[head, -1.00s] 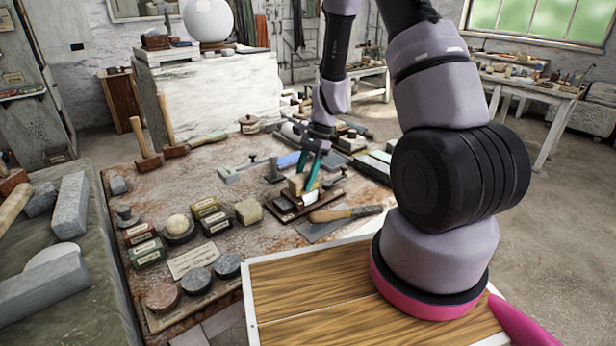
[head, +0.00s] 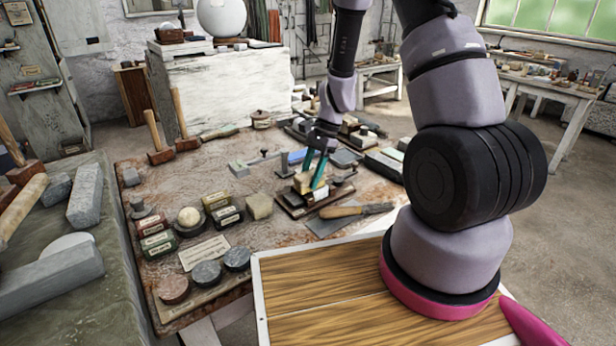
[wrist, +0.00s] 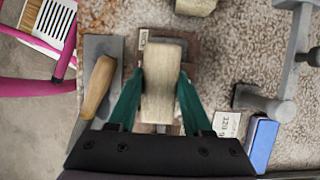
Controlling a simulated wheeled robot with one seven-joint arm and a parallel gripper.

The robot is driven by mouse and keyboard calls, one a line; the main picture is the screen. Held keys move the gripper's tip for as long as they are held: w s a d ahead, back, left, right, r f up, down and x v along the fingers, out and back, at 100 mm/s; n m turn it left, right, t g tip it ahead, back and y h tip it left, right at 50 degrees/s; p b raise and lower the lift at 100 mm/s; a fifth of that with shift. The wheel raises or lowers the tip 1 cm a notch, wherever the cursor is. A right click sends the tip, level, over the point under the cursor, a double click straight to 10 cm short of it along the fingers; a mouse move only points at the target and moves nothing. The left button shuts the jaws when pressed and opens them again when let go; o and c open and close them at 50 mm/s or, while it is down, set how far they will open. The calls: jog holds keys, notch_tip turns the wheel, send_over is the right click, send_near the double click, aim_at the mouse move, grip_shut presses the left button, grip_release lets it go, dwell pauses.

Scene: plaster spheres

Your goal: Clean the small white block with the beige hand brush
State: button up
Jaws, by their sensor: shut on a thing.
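My gripper (wrist: 160,90) points down, with its two teal fingers on either side of the pale beige hand brush (wrist: 162,70). It is shut on the brush. In the head view the brush (head: 303,183) sits low over a dark brown wooden base (head: 290,203) on the workbench; whether it still touches the base I cannot tell. Its underside is hidden. The small white block, cream in colour (head: 259,206), lies on the bench left of my gripper in the head view. It is cut off at the top edge of the wrist view (wrist: 195,5).
A trowel with a wooden handle (head: 343,212) lies close beside the brush's base. Several tins and round pucks (head: 206,273) stand at the front left of the bench. A blue block (wrist: 262,143) and grey metal tools (wrist: 290,70) lie on the other side.

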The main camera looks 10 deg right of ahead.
jog(key=shift+w+d, duration=0.35)
jog(key=shift+d, duration=0.45)
jog(key=shift+w+d, duration=0.35)
jog(key=shift+d, duration=0.45)
jog(key=shift+a, duration=0.1)
jog(key=shift+s+a, duration=0.3)
jog(key=shift+a, duration=0.35)
jog(key=shift+s+a, duration=0.25)
jog(key=shift+a, duration=0.4)
jog(key=shift+s+a, duration=0.3)
jog(key=shift+a, duration=0.35)
jog(key=shift+w+d+r, duration=0.2)
jog(key=shift+d+r, duration=0.15)
jog(key=shift+d, duration=0.15)
jog(key=shift+w+d+r, duration=0.2)
jog(key=shift+d+r, duration=0.15)
jog(key=shift+d, duration=0.15)
